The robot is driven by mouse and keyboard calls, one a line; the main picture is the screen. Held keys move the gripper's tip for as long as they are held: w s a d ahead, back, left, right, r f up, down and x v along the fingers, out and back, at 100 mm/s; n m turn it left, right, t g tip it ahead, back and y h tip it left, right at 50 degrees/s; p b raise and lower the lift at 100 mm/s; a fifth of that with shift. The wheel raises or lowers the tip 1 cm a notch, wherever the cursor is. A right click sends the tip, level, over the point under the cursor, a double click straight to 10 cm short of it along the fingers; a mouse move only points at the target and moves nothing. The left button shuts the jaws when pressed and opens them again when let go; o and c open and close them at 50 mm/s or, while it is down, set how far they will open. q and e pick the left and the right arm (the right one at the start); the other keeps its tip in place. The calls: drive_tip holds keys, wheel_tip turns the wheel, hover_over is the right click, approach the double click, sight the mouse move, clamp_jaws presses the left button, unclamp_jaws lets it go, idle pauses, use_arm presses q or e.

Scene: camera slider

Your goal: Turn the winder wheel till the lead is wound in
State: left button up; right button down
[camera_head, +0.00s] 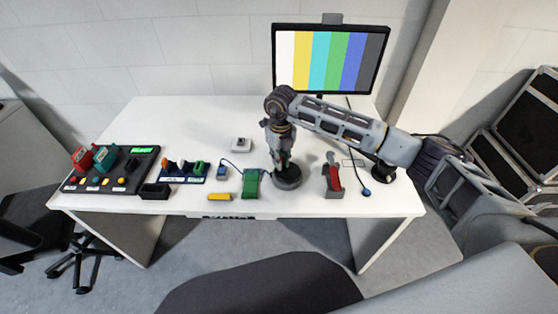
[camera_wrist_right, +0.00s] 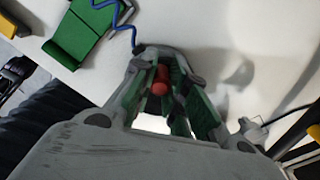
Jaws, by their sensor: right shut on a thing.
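The winder wheel (camera_head: 287,183) is a dark round disc on a dark base near the front middle of the white table. My right gripper (camera_head: 283,163) points down over it, shut on its upright handle. In the right wrist view a red knob (camera_wrist_right: 160,85) shows between the green-lined fingers of my right gripper (camera_wrist_right: 168,100). A thin blue lead (camera_head: 236,164) runs left of the wheel, and a blue lead also shows in the right wrist view (camera_wrist_right: 126,18). A blue plug (camera_head: 366,192) lies at the right. The fingers hide much of the wheel. My left gripper is not seen.
A green block (camera_head: 251,183) stands close left of the wheel, and a yellow piece (camera_head: 220,197) lies by the front edge. A red-handled tool (camera_head: 333,181) is at the right. Switch panels (camera_head: 113,168) fill the left. A monitor (camera_head: 329,58) stands behind. The back left tabletop is clear.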

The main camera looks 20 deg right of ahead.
drive_tip(key=shift+w+d+m, duration=0.1)
drive_tip(key=shift+d+m, duration=0.1)
drive_tip(key=shift+m, duration=0.4)
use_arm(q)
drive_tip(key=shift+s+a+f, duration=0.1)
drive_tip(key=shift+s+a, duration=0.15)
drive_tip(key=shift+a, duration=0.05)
use_arm(e)
drive_tip(key=shift+d+m, duration=0.15)
drive_tip(key=shift+m, duration=0.45)
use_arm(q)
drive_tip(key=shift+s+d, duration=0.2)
use_arm(e)
drive_tip(key=c, duration=1.4)
unclamp_jaws()
drive_tip(key=shift+o, duration=0.2)
drive_tip(key=shift+r, duration=0.8)
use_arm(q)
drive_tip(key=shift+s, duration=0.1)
use_arm(e)
wheel_tip(320, 180, up, 10)
drive_tip(key=shift+r, duration=0.2)
